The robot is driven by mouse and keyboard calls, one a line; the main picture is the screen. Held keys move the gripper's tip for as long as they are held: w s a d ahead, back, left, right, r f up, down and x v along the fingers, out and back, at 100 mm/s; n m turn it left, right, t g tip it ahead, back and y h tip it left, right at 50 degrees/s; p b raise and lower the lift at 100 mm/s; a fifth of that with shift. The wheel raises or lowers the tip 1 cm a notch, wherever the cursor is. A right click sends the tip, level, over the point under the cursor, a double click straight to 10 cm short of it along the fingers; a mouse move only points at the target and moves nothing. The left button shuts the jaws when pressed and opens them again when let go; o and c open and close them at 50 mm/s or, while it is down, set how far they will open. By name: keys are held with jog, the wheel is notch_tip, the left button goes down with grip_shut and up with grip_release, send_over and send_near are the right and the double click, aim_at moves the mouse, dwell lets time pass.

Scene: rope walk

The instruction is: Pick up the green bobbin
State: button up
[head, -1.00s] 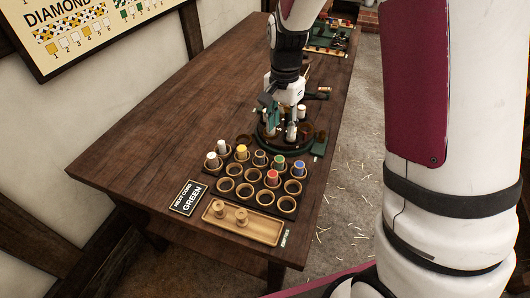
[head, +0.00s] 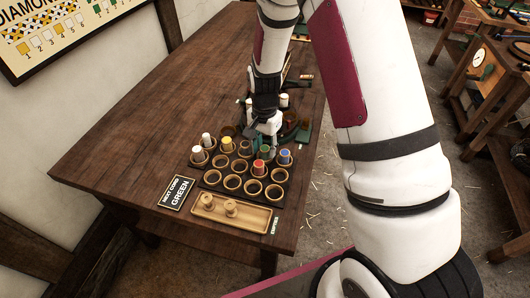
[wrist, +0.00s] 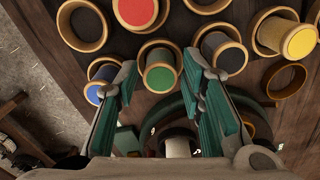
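The green bobbin (head: 266,150) stands upright in a wooden cup of the rack's back row, between a dark grey bobbin and the blue one. In the wrist view its green top (wrist: 160,78) lies ahead of and between my two fingers. My gripper (wrist: 160,68) is open and empty, with its green-padded fingers apart. In the head view my gripper (head: 266,127) hangs just behind the rack's back row. I cannot tell whether a fingertip touches anything.
The blue bobbin (wrist: 94,94) is close to the left finger, and the dark grey bobbin (wrist: 224,52) to the right one. The red bobbin (head: 259,168) stands in front. A tray (head: 249,224) holds two bare bobbins. A round dark stand is behind my gripper.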

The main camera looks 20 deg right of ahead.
jog(key=shift+f, duration=0.5)
jog(key=c, duration=0.7)
jog(key=shift+c, duration=0.2)
jog(key=shift+r, duration=0.2)
